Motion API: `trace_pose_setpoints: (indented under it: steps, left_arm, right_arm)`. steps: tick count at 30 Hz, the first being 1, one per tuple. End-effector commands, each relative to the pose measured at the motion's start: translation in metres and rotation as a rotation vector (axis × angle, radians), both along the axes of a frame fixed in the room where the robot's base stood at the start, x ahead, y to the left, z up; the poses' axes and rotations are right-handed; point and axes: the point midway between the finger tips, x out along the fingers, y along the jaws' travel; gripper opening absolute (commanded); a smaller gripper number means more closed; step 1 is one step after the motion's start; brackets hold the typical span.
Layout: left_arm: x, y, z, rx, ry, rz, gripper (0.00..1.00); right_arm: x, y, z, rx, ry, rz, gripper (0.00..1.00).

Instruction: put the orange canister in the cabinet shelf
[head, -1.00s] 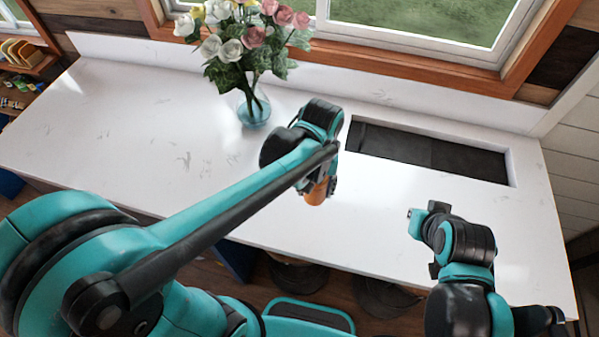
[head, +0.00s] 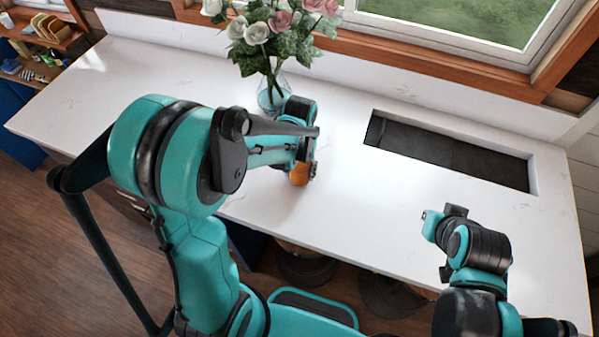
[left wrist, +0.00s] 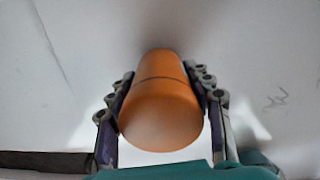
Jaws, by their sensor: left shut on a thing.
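The orange canister (head: 299,175) is held in my left gripper (head: 306,172) over the white counter, near its front edge. In the left wrist view the canister (left wrist: 160,105) lies between both fingers of the left gripper (left wrist: 162,95), which touch its sides. I cannot tell how high it is above the counter. My right gripper (head: 433,222) is at the right, over the front part of the counter; its fingers are too small to read. No cabinet shelf that I can be sure of is in view.
A glass vase (head: 271,92) with roses stands on the counter (head: 150,75) just behind my left gripper. A dark recessed sink (head: 445,150) is at the right. A small wooden shelf (head: 50,40) with bread and jars is at the far left. Stools stand under the counter's front edge.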

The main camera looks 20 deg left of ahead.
Motion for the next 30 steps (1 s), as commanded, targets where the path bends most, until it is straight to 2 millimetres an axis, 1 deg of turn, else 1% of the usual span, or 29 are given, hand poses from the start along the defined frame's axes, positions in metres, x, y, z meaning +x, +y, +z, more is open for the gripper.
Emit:
trace_pose_setpoints:
  steps: [1, 2, 9, 13, 14, 15, 16, 26, 29, 30]
  left_arm:
    - [0.000, 0.000, -0.005, 0.000, 0.000, 0.000, 0.15]
    - [0.000, 0.000, -0.007, 0.000, 0.000, 0.000, 0.15]
    - [0.000, 0.000, -0.007, 0.000, 0.000, 0.000, 0.15]
    - [0.000, 0.000, -0.011, 0.000, 0.000, 0.000, 0.15]
    - [0.000, 0.000, -0.011, 0.000, 0.000, 0.000, 0.53]
    - [0.000, 0.000, -0.010, 0.000, 0.000, 0.000, 0.64]
    - [0.000, 0.000, -0.010, 0.000, 0.000, 0.000, 0.71]
    - [0.000, 0.000, -0.009, 0.000, 0.000, 0.000, 0.71]
    - [0.000, 0.000, -0.002, 0.000, 0.000, 0.000, 0.71]
    - [-0.001, 0.000, 0.003, 0.000, 0.000, 0.000, 0.71]
  right_arm:
    - [0.000, 0.000, -0.001, 0.000, 0.000, 0.000, 0.00]
    - [0.000, 0.000, -0.001, 0.000, 0.000, 0.000, 0.00]
    - [0.000, 0.000, -0.001, 0.000, 0.000, 0.000, 0.00]
    - [0.000, 0.000, -0.005, 0.000, 0.000, 0.000, 0.00]
    - [0.000, 0.000, -0.005, 0.000, 0.000, 0.000, 0.00]
    - [0.000, 0.000, -0.004, 0.000, 0.000, 0.000, 0.00]
    - [0.000, 0.000, -0.004, 0.000, 0.000, 0.000, 0.00]
    - [0.000, 0.000, -0.003, 0.000, 0.000, 0.000, 0.00]
    - [0.000, 0.000, 0.001, 0.000, 0.000, 0.000, 0.00]
    - [0.000, 0.000, 0.002, 0.000, 0.000, 0.000, 0.00]
